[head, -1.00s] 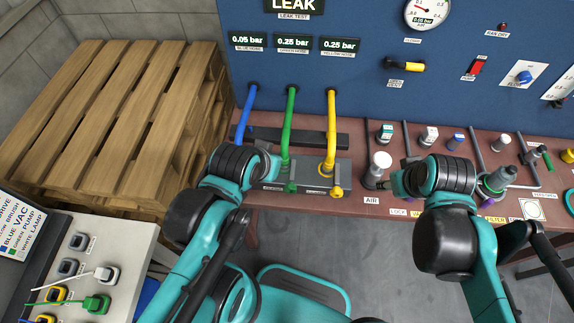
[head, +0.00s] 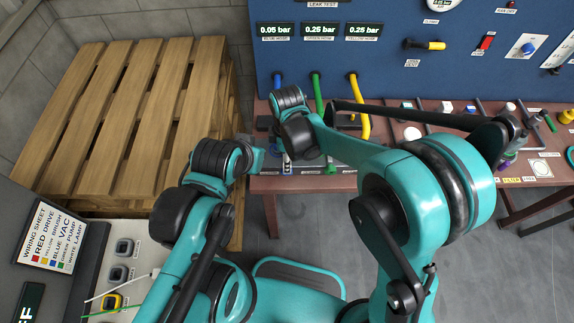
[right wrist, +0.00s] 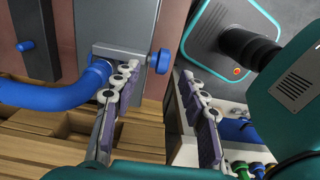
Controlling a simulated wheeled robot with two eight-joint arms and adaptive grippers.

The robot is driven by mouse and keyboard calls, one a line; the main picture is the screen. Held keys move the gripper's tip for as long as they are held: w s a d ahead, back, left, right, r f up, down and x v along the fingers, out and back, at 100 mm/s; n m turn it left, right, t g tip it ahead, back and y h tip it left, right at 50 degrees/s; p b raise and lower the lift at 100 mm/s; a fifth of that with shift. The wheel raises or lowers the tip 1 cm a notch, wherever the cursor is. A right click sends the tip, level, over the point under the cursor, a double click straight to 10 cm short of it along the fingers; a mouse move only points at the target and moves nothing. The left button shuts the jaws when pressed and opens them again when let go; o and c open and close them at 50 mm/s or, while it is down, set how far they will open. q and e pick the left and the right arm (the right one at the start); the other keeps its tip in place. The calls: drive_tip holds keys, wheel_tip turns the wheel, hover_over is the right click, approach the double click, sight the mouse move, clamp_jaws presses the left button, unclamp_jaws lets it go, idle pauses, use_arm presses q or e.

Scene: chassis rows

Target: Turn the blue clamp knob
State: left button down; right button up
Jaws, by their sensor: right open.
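The blue clamp knob (right wrist: 160,62) sticks out from the side of a grey clamp block (right wrist: 125,52) in the right wrist view. The blue hose (right wrist: 60,92) enters the block from the left. My right gripper (right wrist: 158,78) is open, its fingers wide apart. The knob appears in the gap between the fingertips, with nothing gripped; whether it lies at their depth I cannot tell. In the head view my right arm reaches left over the bench and its jaws are hidden. My left gripper (head: 256,158) is at the bench's front left; its jaws are unclear.
The blue panel (head: 400,80) stands behind the brown bench (head: 395,115). Green (head: 317,92) and yellow (head: 363,120) hoses run close to my right arm. A wooden pallet stack (head: 130,110) is at left. Open floor (head: 310,230) lies before the bench.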

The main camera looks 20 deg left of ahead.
drive_tip(key=shift+f+b, duration=0.45)
drive_tip(key=shift+f, duration=1.55)
clamp_jaws()
